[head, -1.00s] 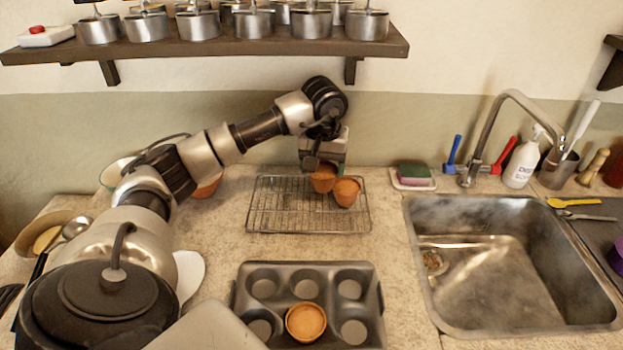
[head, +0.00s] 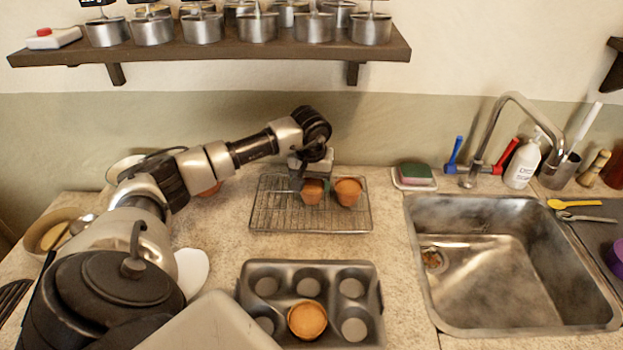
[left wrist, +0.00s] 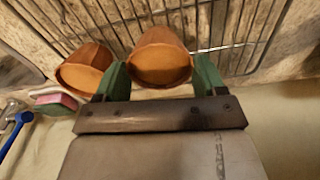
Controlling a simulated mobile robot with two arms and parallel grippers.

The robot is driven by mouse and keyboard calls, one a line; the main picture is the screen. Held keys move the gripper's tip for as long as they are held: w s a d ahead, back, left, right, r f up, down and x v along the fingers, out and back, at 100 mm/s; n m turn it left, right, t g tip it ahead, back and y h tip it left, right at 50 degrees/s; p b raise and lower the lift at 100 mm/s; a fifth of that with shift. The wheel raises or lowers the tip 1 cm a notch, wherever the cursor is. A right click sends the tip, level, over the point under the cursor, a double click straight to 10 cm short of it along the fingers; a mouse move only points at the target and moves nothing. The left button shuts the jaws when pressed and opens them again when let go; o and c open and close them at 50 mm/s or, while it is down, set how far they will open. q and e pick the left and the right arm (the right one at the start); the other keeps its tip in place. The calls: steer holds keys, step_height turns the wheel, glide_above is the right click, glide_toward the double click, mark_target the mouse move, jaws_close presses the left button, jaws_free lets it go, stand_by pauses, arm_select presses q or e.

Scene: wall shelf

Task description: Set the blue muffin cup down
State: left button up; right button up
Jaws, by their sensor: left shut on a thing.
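My left gripper (head: 308,182) is shut on an orange-brown muffin cup (head: 312,192) over the left-middle part of the wire cooling rack (head: 270,214). In the left wrist view, the green fingers of the gripper (left wrist: 161,74) sit on both sides of the held cup (left wrist: 160,55). The cup is about upright and very low; I cannot tell if its base touches the wires. A second orange-brown cup (head: 348,191) stands on the rack just to its right, with a small gap. No blue cup shows. My right gripper is out of view.
A grey muffin tin (head: 374,290) in front holds one orange-brown cup (head: 307,320); its other visible wells are empty. A sponge dish (head: 414,177) and a sink (head: 513,262) lie right. A shelf (head: 210,52) with metal pots hangs above. The rack's front is clear.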

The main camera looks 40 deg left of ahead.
mark_target(311, 188)
arm_select(q)
steer(key=o, duration=0.6)
steer(key=shift+s+d+r+b, duration=0.1)
steer(key=shift+r+b, duration=0.05)
steer(key=shift+r, duration=1.15)
steer(key=shift+s+d+r+b, duration=0.1)
steer(key=shift+s+r+b, duration=0.05)
steer(key=shift+r, duration=1.1)
steer(key=shift+s+r+b, duration=0.1)
steer(key=shift+r+b, duration=0.05)
steer(key=shift+r, duration=1.15)
